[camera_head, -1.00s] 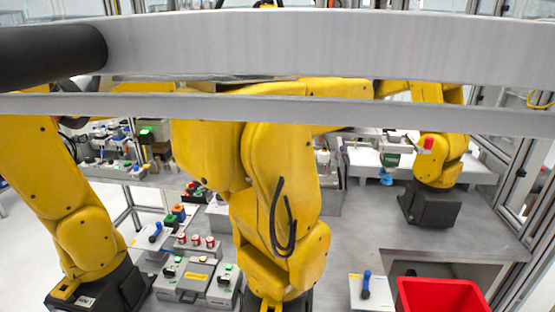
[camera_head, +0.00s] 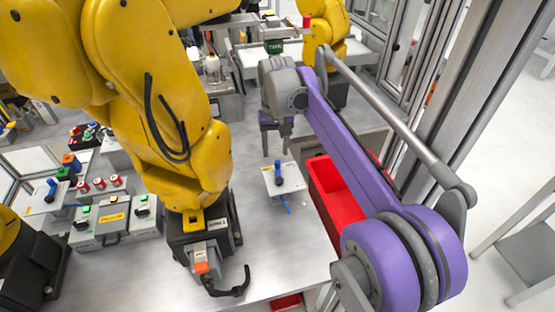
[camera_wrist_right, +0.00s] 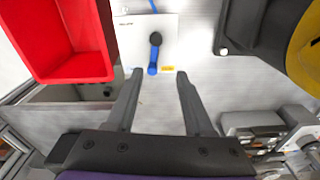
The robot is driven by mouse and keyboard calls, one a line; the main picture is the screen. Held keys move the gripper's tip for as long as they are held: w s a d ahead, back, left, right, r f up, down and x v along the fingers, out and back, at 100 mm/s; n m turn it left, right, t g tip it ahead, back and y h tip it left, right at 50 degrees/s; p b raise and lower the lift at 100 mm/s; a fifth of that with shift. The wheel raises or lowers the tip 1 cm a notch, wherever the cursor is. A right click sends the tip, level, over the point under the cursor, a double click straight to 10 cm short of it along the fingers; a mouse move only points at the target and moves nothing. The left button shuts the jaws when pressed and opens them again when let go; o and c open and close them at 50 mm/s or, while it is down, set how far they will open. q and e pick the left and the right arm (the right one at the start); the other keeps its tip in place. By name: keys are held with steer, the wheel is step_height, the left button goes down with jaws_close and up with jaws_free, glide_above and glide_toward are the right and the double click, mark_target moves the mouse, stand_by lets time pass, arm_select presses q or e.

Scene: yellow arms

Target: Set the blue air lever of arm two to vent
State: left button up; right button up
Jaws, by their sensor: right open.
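A blue lever (camera_head: 278,172) with a dark pivot sits on a white plate (camera_head: 295,181) beside the middle yellow arm's base. The plate's lettering is too small to read. My right gripper (camera_head: 275,150) is open and empty above the plate. In its wrist view, the right gripper (camera_wrist_right: 160,73) has one fingertip on each side of the handle's end, apart from it. Another blue lever (camera_head: 52,186) is on a plate at left. My left gripper is out of view.
A red bin (camera_head: 330,200) is right of the plate, close to my right arm. The yellow arm (camera_head: 165,130) and its dark base (camera_head: 205,232) stand left of the plate. A control box (camera_head: 112,218) and red knobs are farther left. Bare table lies in front of the plate.

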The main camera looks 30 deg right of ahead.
mark_target(278, 161)
steer(key=w, duration=0.1)
steer(key=w+d, duration=0.2)
steer(key=shift+d+f+m+g, duration=0.1)
steer(key=shift+f+m+g, duration=0.2)
steer(key=shift+g, duration=0.1)
step_height(278, 161, down, 7)
steer(key=shift+f+b, duration=0.15)
steer(key=shift+b, duration=0.25)
jaws_close()
